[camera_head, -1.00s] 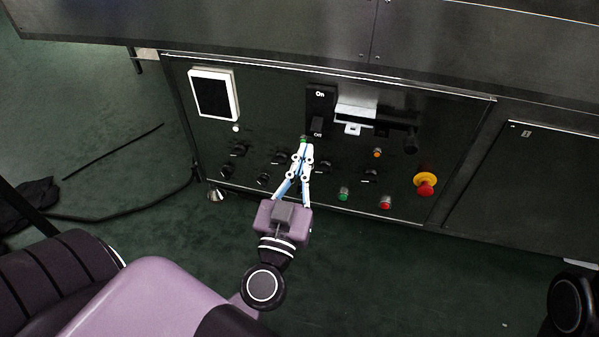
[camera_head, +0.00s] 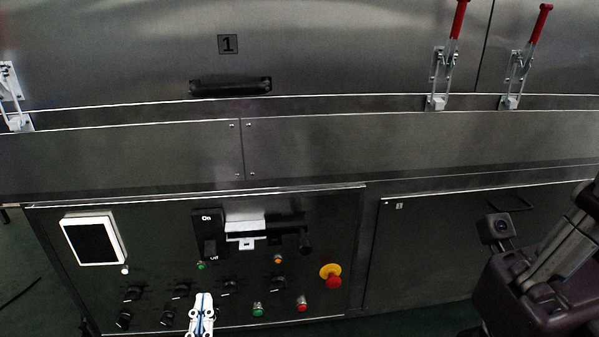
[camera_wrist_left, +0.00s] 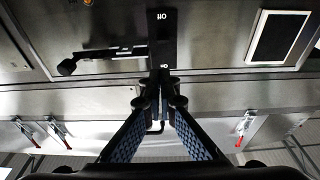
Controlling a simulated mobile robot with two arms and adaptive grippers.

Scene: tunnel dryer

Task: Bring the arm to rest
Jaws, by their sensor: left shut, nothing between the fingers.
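My left gripper (camera_head: 205,296) is at the bottom of the head view, in front of the lower control panel (camera_head: 150,262). Its slim white and blue fingers are shut with nothing between them. In the left wrist view the shut fingertips (camera_wrist_left: 160,76) overlap the black On/Off switch (camera_wrist_left: 163,38); I cannot tell whether they touch it. The switch also shows in the head view (camera_head: 208,235), its lever on the Off side. My right arm's purple-grey wrist part (camera_head: 520,285) is at the right edge; its finger state is unclear.
The panel carries a white-framed screen (camera_head: 93,240), several black knobs, green and red buttons and a red-yellow emergency stop (camera_head: 331,276). Above are a door handle (camera_head: 230,87) and red-handled clamps (camera_head: 450,50). A grey latch (camera_head: 246,230) sits beside the switch.

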